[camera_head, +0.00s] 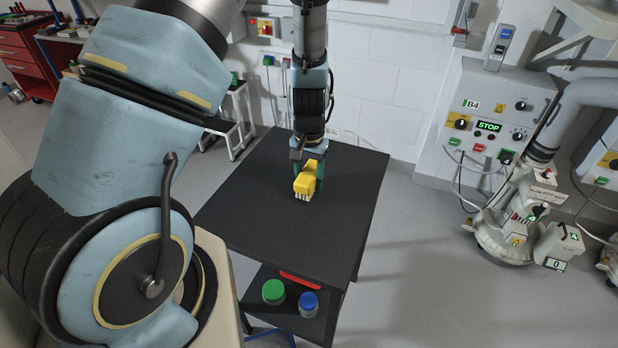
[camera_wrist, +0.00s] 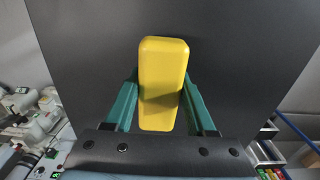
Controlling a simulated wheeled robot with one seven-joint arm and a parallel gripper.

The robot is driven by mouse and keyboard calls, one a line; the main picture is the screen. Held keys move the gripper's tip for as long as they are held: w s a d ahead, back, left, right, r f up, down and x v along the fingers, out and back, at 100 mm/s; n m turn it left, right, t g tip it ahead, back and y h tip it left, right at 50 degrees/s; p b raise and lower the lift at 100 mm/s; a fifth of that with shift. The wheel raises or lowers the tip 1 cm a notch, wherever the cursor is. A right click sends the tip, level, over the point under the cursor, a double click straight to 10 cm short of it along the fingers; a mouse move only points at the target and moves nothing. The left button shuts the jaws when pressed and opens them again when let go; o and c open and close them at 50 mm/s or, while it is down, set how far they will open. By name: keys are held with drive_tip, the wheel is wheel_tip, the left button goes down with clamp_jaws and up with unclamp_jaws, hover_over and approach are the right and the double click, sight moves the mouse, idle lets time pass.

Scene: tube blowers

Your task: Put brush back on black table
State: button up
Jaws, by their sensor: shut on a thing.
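The brush has a yellow body (camera_head: 306,181) with pale bristles at its lower end in the head view. The yellow body (camera_wrist: 163,85) also fills the middle of the wrist view. My gripper (camera_head: 308,178) has its green fingers on both sides of the brush and is shut on it. The fingers (camera_wrist: 162,98) show left and right of the yellow body in the wrist view. The brush is over the middle of the black table (camera_head: 250,215). I cannot tell whether the bristles touch the tabletop.
The tabletop around the brush is clear. A lower shelf holds a green-lidded jar (camera_head: 273,291), a blue-lidded jar (camera_head: 308,303) and a red item (camera_head: 300,280). A control panel (camera_head: 490,118) and a white machine (camera_head: 510,225) stand at the right. A red cabinet (camera_head: 28,52) stands back left.

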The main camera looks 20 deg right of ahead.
sight(309, 172)
drive_tip(key=shift+f, duration=0.5)
drive_tip(key=o, duration=1.3)
drive_tip(key=shift+r, duration=0.1)
wheel_tip(309, 172, up, 12)
drive_tip(key=b, duration=0.2)
drive_tip(key=shift+b, duration=0.35)
drive_tip(key=s+a+r+n, duration=0.1)
drive_tip(key=a+r+n, duration=0.1)
drive_tip(key=a, duration=0.6)
drive_tip(key=a+r+n+t, duration=0.1)
drive_tip(key=a+r+n, duration=0.1)
drive_tip(key=a, duration=0.6)
drive_tip(key=s+a+r+n, duration=0.1)
drive_tip(key=a+r+n, duration=0.1)
drive_tip(key=a, duration=0.6)
drive_tip(key=shift+s+a+r+n+t, duration=0.3)
drive_tip(key=shift+r+n, duration=0.1)
drive_tip(key=shift+r, duration=0.1)
